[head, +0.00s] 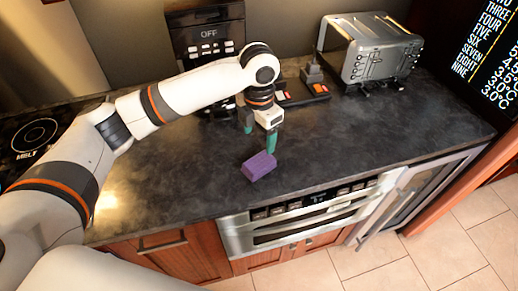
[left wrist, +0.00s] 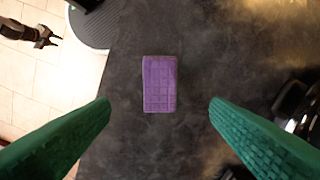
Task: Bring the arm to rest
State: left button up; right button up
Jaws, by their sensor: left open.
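My left gripper (head: 259,140) has green fingers that point down over the dark countertop. It is open and empty. Its two fingers also show spread wide apart in the left wrist view (left wrist: 160,110). A purple block (head: 258,166) lies on the counter just below the fingers in the head view. In the left wrist view the purple block (left wrist: 160,84) lies beyond the gap between the fingertips, with bare counter around it. Nothing touches the block. My left arm (head: 185,95) reaches in from the left across the counter. My right gripper does not show in the head view.
A silver toaster (head: 370,50) stands at the back right. A small dark device (head: 312,75) with orange parts sits behind the gripper. A cooktop (head: 35,135) is at the left. The microwave drawer (head: 305,215) is below the front edge. The right side of the counter (head: 400,120) is clear.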

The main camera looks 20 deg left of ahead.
pick_arm(q)
jog(key=shift+r, duration=0.6)
